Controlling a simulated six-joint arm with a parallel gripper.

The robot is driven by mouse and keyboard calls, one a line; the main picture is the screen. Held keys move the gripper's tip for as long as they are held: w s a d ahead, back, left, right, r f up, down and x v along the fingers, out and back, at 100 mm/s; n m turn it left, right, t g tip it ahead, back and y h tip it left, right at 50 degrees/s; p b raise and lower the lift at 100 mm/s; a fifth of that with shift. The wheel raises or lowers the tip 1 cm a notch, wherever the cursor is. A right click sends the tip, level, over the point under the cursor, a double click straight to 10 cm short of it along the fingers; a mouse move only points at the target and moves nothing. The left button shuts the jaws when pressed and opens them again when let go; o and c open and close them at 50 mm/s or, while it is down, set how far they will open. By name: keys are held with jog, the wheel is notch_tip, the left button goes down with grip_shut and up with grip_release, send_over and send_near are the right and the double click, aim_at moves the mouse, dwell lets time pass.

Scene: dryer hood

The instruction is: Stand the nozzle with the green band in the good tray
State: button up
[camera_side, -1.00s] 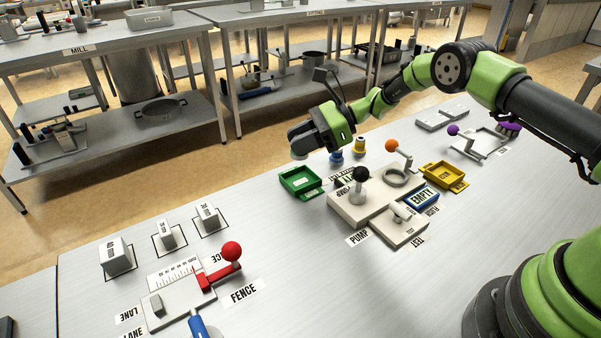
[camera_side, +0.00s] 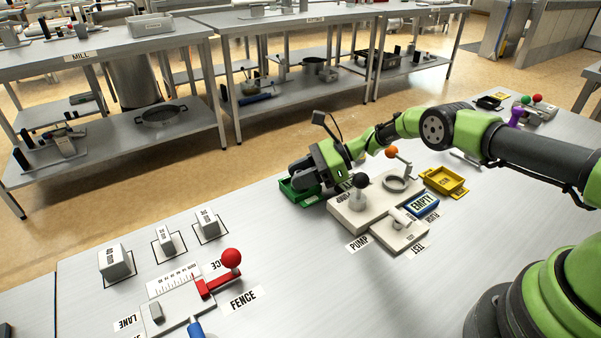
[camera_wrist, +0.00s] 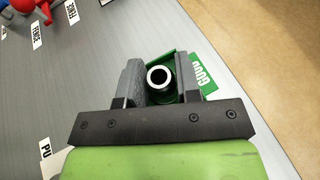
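The nozzle (camera_wrist: 160,78) is a pale, open-ended tube seen end-on in the wrist view. It stands between the two fingers of my gripper (camera_wrist: 160,82), which look closed on its sides. Green shows just below its rim, but I cannot clearly separate a band from the tray. The green good tray (camera_wrist: 178,58) lies beneath, with its GOOD label beside it. In the side view my gripper (camera_side: 306,190) is low over the green tray (camera_side: 290,196) and covers much of it. The nozzle is hidden there, and I cannot tell whether it touches the tray floor.
The pump plate with a black-knobbed lever (camera_side: 360,182) stands right beside my gripper. Beyond it are a ring stand (camera_side: 396,184), a blue EMPTY tray (camera_side: 422,205) and a yellow tray (camera_side: 444,179). The red-knobbed fence (camera_side: 231,258) is at front left. The table between is clear.

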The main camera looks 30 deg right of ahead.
jog(key=o, duration=0.3)
jog(key=shift+r, duration=0.1)
